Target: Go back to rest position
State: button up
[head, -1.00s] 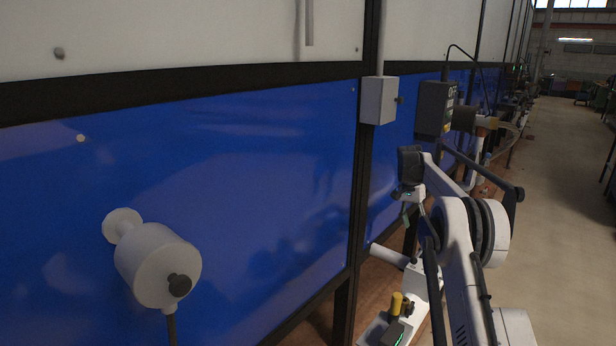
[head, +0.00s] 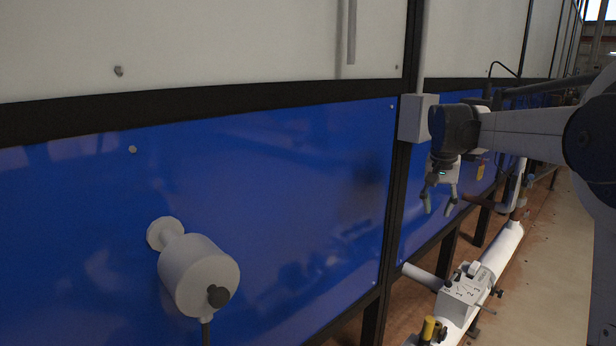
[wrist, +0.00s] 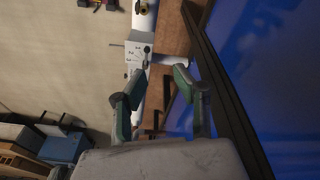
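My gripper (head: 440,197) hangs from the raised arm on the right side of the head view, in front of the blue wall panel and below a grey wall box. Its two fingers point down and stand apart, with nothing between them. In the wrist view my gripper (wrist: 152,88) also shows its two green-grey fingers spread, with a clear gap. Beyond the gap are the floor and a white pipe with a control box. No object is held.
A grey wall box (head: 418,118) is close behind my arm. A white pipe unit with a control box (head: 464,291) and yellow cap runs low along the wall. A grey cylinder (head: 200,275) sticks out from the blue panel (head: 300,220). Floor at right is open.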

jog(key=s+a+n+t, duration=0.1)
jog(key=s+a, duration=0.3)
jog(key=s, duration=0.5)
jog(key=s+a+n+t, duration=0.15)
jog(key=s+a, duration=0.25)
jog(key=s, duration=0.6)
jog(key=s+a+n+t, duration=0.1)
jog(key=s+a+n, duration=0.15)
jog(key=s, duration=0.65)
jog(key=s+a+f+t+y+p, duration=0.1)
jog(key=s+a+f, duration=0.2)
jog(key=s+f, duration=0.3)
jog(key=s, duration=0.3)
jog(key=shift+s+a+f+n+t, duration=0.25)
jog(key=shift+s+n+t, duration=0.05)
jog(key=shift+s+t, duration=0.05)
